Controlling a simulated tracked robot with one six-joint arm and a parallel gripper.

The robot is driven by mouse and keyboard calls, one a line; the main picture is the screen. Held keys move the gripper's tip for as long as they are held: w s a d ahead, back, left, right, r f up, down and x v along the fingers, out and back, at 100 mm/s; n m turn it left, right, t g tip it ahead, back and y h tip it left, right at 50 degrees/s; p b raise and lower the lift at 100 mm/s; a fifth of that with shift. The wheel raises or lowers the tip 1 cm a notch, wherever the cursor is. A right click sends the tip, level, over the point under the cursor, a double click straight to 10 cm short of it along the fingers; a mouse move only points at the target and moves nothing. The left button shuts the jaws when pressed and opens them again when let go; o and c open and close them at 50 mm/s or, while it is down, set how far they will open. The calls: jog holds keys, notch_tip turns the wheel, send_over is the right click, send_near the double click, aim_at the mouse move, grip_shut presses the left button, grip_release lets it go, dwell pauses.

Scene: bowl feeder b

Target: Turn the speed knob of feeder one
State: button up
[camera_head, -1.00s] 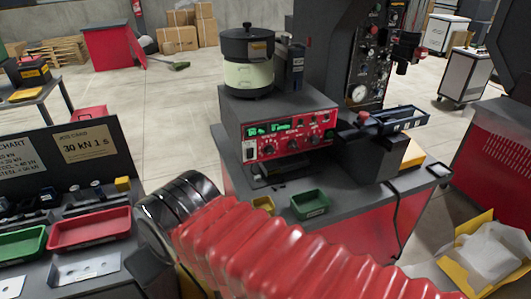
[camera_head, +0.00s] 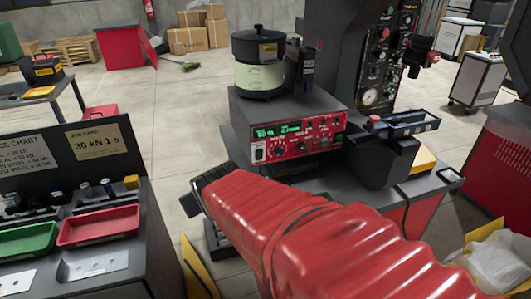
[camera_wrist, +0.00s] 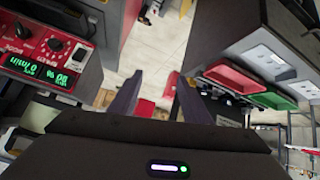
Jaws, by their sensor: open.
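The feeder's red control panel (camera_head: 298,139) has green lit displays and a row of dark knobs, among them a left one (camera_head: 278,151) and a middle one (camera_head: 302,148). Their labels are too small to read, so I cannot tell which is the speed knob. In the wrist view the panel (camera_wrist: 45,60) appears upside down at the left, with one knob (camera_wrist: 55,45) near its right end. My gripper (camera_wrist: 152,78) is open and empty, left of the panel in the head view and apart from it. My red-sleeved arm covers the bench front.
The feeder bowl (camera_head: 258,78) stands on the grey control box. A dark chute (camera_head: 405,122) juts out at the right. At the left, a bench holds a red tray (camera_head: 98,226) and a green tray (camera_head: 28,238). Open floor lies between the benches.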

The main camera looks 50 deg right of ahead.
jog(key=w+d+f+t+h, duration=0.1)
jog(key=w+d+f+h, duration=0.1)
jog(key=d, duration=0.7)
jog(key=m+t+h, duration=0.3)
jog(key=m+t, duration=0.1)
jog(key=t, duration=0.2)
send_near(279, 153)
jog(key=v, duration=0.6)
jog(key=shift+w+d+f, duration=0.1)
jog(key=shift+w+f, duration=0.05)
jog(key=shift+f, duration=0.05)
jog(key=shift+w, duration=0.1)
jog(key=x, duration=1.3)
jog(key=shift+w+d+r, duration=0.15)
jog(key=shift+w+d, duration=0.1)
jog(key=shift+d, duration=0.05)
jog(key=shift+c, duration=0.5)
